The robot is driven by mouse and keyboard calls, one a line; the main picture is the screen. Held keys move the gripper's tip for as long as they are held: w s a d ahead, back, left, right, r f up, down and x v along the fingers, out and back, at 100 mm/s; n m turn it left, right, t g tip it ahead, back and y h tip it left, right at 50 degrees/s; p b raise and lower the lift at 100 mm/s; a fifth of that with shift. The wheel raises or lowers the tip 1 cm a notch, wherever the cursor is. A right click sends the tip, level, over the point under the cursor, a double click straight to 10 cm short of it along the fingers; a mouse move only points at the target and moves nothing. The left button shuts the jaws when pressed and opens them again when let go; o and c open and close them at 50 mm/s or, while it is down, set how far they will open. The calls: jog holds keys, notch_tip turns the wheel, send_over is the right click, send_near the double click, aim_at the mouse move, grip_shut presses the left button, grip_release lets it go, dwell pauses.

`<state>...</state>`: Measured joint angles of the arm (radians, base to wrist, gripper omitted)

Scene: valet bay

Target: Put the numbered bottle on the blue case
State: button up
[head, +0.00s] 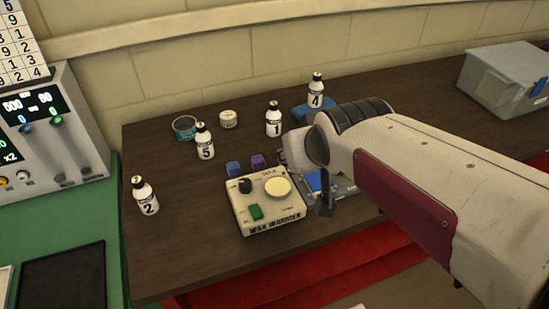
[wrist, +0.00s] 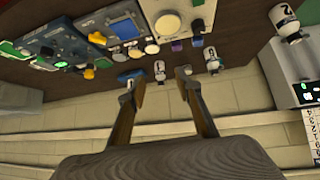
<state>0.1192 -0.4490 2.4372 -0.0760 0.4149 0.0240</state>
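Several white bottles with dark caps bear numbers in the head view: bottle 1 (head: 274,120), bottle 2 (head: 146,196), bottle 4 (head: 316,92) and bottle 5 (head: 205,142). A low blue thing, seemingly the blue case (head: 300,112), lies at the back; bottle 4 stands on or just behind it, I cannot tell which. Bottle 1 (wrist: 160,70) and bottle 5 (wrist: 211,60) also show in the wrist view. My gripper (wrist: 157,82) is open, with nothing seen between its fingers. In the head view it is over the table, right of the wax warmer, partly hidden by my arm.
The wax warmer (head: 267,203) stands at the table's front, with small blue (head: 233,169) and purple (head: 259,161) blocks behind it. A teal tin (head: 185,128) and white jar (head: 228,119) are at the back. A grey bin (head: 505,80) stands far right. The left-middle tabletop is clear.

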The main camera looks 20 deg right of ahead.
jog(key=s+a+f+g, duration=0.1)
jog(key=s+a, duration=0.1)
jog(key=s, duration=0.5)
jog(key=s+a+n+g+y, duration=0.1)
jog(key=s+a, duration=0.2)
jog(key=s, duration=0.4)
jog(key=shift+f+g, duration=0.3)
jog(key=shift+f, duration=0.05)
